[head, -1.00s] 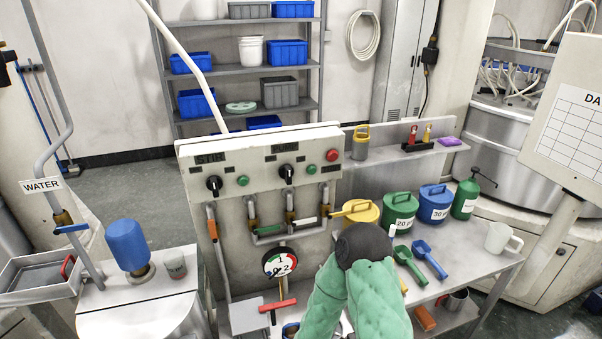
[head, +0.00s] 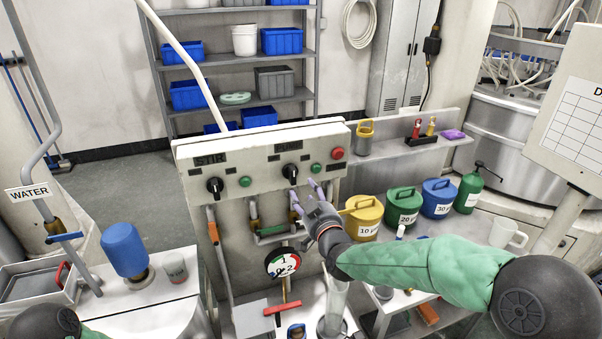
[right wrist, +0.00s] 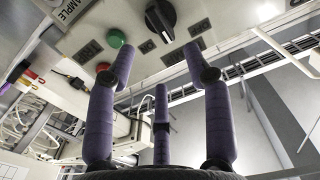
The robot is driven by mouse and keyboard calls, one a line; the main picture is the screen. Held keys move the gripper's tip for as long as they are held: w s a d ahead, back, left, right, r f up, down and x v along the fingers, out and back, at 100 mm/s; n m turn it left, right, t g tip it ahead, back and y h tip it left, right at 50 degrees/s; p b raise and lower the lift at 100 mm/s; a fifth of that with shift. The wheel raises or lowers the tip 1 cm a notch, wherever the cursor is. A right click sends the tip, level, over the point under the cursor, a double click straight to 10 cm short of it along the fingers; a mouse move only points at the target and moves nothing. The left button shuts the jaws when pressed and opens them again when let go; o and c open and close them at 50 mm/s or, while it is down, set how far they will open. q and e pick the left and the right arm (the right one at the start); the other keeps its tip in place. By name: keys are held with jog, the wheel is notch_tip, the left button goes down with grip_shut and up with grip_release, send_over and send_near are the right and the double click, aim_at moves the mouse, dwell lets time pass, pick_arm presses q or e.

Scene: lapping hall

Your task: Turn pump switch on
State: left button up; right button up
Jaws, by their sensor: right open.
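The pump switch is most likely the right black rotary knob (head: 289,172) on the cream control panel (head: 262,160); the label above it is too small to read surely. The left knob (head: 214,186) sits under a label reading STIR. My right gripper (head: 305,192) is open and empty, its purple fingers pointing up just below and right of the right knob, apart from it. In the right wrist view a black knob (right wrist: 160,18) with a pale mark lies beyond the spread fingers (right wrist: 160,75), beside a green button (right wrist: 118,38). My left gripper is out of view.
Green (head: 316,168) and red (head: 337,153) buttons sit right of the right knob. Pipes with coloured valve handles and a round gauge (head: 282,262) are below the panel. Yellow (head: 362,218), green (head: 403,208) and blue (head: 437,198) canisters stand to the right, near my right forearm.

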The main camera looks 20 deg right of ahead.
aim_at(296, 176)
jog(key=w, duration=1)
jog(key=shift+w+a+f, duration=0.1)
jog(key=shift+w+a, duration=0.1)
jog(key=shift+w, duration=0.1)
grip_shut()
